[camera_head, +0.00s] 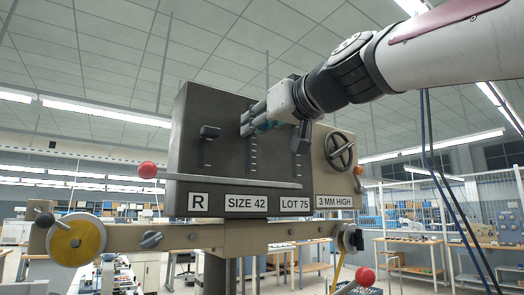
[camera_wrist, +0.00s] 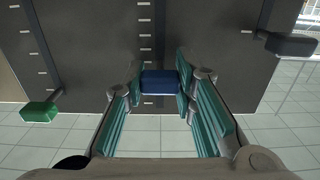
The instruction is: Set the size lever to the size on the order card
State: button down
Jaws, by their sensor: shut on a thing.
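The dark grey machine box (camera_head: 225,110) has several slots with white tick marks. My gripper (camera_head: 262,124) is at the middle slot, near its upper end. In the wrist view, the teal-padded fingers (camera_wrist: 159,95) are shut on the blue knob (camera_wrist: 159,81) of the middle lever. Tick marks run along the slot from the knob; no numbers are readable by them. Along the box's lower edge, white cards read "R" (camera_head: 198,200), "SIZE 42" (camera_head: 246,201), "LOT 75" (camera_head: 296,205) and "3 MM HIGH" (camera_head: 334,201).
A dark lever knob (camera_head: 210,131) sits on the left slot. A green knob (camera_wrist: 39,112) flanks my gripper in the wrist view. A handwheel (camera_head: 341,150) and a red ball-ended rod (camera_head: 148,170) stick out. A yellow reel (camera_head: 77,242) hangs lower left.

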jog(key=c, duration=1.3)
grip_release()
jog(key=v, duration=1.2)
jog(key=shift+f, duration=0.1)
notch_tip(320, 180, down, 15)
jog(key=d+m+g+h, duration=0.2)
jog(key=d+g+h, duration=0.1)
jog(key=s+d+f+m+g+h, duration=0.1)
jog(key=s+f, duration=0.4)
jog(key=f, duration=0.6)
jog(key=s+d+f+m+g+h, duration=0.2)
jog(key=d+f, duration=0.4)
jog(key=f, duration=0.5)
jog(key=s+d+f+m+g+h, duration=0.1)
jog(key=s+d+f+g+h, duration=0.2)
jog(key=s+f, duration=0.4)
jog(key=shift+s+d+f+m+g+h, duration=0.15)
jog(key=shift+f+m+g+h, duration=0.1)
jog(key=shift+f, duration=0.8)
jog(key=shift+s+d+f+m+g+h, duration=0.15)
jog(key=shift+f+h, duration=0.1)
jog(key=shift+f, duration=0.8)
